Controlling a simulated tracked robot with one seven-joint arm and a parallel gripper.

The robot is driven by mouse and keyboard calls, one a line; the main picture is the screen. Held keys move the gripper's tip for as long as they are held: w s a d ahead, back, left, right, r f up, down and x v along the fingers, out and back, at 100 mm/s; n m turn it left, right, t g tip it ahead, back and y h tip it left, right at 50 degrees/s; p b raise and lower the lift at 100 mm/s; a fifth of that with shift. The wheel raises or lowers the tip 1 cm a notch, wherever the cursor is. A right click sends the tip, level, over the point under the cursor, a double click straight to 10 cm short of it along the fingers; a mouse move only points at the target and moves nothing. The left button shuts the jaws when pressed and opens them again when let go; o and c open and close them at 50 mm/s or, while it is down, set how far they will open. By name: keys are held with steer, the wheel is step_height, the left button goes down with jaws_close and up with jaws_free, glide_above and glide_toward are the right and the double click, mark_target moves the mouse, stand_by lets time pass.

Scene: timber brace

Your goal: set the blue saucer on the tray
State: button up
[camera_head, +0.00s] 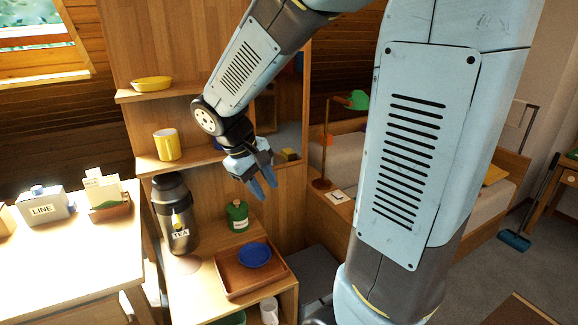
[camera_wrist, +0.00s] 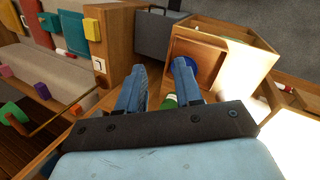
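The blue saucer (camera_head: 254,255) lies on the brown tray (camera_head: 229,281), toward its back right part. The tray sits on the low wooden shelf top. My gripper (camera_head: 268,192) hangs above and behind the saucer, clear of it, fingers pointing down. In the wrist view, my gripper's fingers (camera_wrist: 160,68) are apart with nothing between them. There the tray (camera_wrist: 205,50) shows beyond the fingers, and the saucer (camera_wrist: 192,63) is partly hidden by the right finger.
A black flask (camera_head: 174,215) and a green canister (camera_head: 237,216) stand behind the tray. Shelves hold a yellow mug (camera_head: 166,145) and yellow bowl (camera_head: 151,83). The left table carries a LINE box (camera_head: 43,207).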

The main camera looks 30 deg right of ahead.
steer(key=s+r+m+t+y, duration=0.3)
steer(key=s+r+t+y, duration=0.1)
steer(key=s+r, duration=0.6)
steer(key=shift+s+d+m+t, duration=0.3)
steer(key=shift+s+m+t, duration=0.1)
steer(key=shift+s+t, duration=0.4)
